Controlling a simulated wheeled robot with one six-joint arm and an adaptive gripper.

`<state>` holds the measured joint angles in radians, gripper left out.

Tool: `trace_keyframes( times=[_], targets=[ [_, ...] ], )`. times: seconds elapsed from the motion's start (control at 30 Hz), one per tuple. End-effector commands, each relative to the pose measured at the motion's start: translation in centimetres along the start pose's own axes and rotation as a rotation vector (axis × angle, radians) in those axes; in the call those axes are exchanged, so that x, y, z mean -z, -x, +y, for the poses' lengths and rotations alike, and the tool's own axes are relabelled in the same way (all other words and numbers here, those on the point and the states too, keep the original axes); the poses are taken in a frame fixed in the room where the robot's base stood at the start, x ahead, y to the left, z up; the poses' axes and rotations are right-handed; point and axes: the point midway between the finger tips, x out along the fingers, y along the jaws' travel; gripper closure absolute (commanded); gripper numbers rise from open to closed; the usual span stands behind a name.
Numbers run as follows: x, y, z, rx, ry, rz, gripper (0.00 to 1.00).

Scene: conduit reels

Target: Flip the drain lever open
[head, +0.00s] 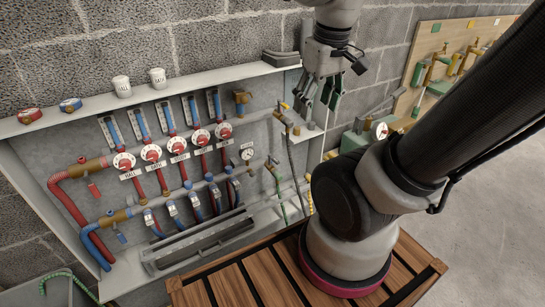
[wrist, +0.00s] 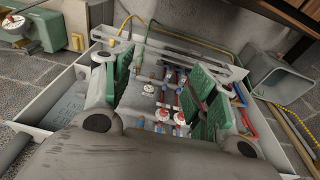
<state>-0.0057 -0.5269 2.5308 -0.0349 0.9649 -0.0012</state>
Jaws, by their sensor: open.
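A wall cabinet (head: 90,110) holds a red-handled upper manifold and a blue-handled lower one. At the upper manifold's right end is a brass valve with a small yellow lever (head: 284,107) and a dark hose. A second brass valve (head: 272,163) with a green hose sits below at the lower manifold's end. I cannot tell for sure which carries the drain lever. My gripper (head: 319,97) is open and empty, pointing down, just right of the upper valve and apart from it. In the wrist view its green-padded fingers (wrist: 160,78) stand wide apart with the manifolds between and beyond them.
A round gauge (head: 247,154) sits between the manifolds. A wooden board with brass fittings (head: 432,65) is at right. A slatted wooden platform (head: 235,288) lies in front.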

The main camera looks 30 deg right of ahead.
Motion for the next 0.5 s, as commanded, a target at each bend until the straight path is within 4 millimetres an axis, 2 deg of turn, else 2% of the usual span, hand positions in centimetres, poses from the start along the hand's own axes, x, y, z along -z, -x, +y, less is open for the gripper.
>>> trace_keyframes(
  times=[0.33, 0.5],
  targets=[
    [2.7, -4.8, 1.7, -0.070, 0.103, -0.201, 0.42],
    [5.7, -9.8, 3.6, -0.139, 0.264, -0.345, 0.42]
  ],
)
